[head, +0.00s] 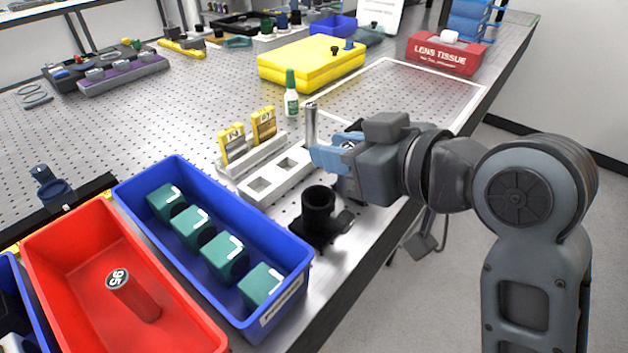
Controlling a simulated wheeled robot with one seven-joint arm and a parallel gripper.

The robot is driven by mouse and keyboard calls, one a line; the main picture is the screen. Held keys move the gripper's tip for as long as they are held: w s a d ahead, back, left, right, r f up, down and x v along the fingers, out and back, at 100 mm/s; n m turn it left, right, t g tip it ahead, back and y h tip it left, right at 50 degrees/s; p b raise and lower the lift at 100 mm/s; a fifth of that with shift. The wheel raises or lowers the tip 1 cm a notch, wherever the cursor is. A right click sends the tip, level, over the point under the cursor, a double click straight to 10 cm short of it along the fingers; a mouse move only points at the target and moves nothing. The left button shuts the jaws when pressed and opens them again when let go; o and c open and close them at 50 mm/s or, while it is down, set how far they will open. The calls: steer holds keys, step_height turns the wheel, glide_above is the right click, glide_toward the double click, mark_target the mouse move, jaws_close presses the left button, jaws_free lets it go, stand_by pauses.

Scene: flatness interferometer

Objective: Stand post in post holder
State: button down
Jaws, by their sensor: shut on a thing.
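My gripper (318,150) is shut on a silver metal post (311,122) and holds it roughly upright. The post's top sticks up above the blue fingers, and its lower part is hidden behind them. The black post holder (319,213) stands on the metal table near its front edge, with its round opening facing up. My gripper and the post are behind and above the holder in the head view, apart from it.
A white slotted rack (266,183) lies close behind the holder. A blue bin (283,235) with teal blocks stands to its left, and a red bin (190,318) with a red cylinder is beyond that. A green-capped bottle (291,99) and yellow case (300,68) are farther back.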

mark_target(311, 194)
steer(key=a+f, duration=0.1)
steer(key=w+a+f, duration=0.1)
steer(key=a, duration=0.1)
steer(key=shift+w+a+f, duration=0.15)
steer(key=shift+w+a, duration=0.05)
steer(key=shift+a, duration=0.1)
steer(key=shift+f, duration=1.95)
steer(key=shift+f, duration=0.1)
steer(key=c, duration=0.8)
jaws_free()
steer(key=shift+f, duration=0.1)
steer(key=shift+r, duration=0.25)
steer(key=v, duration=1.2)
steer(key=shift+f, duration=0.1)
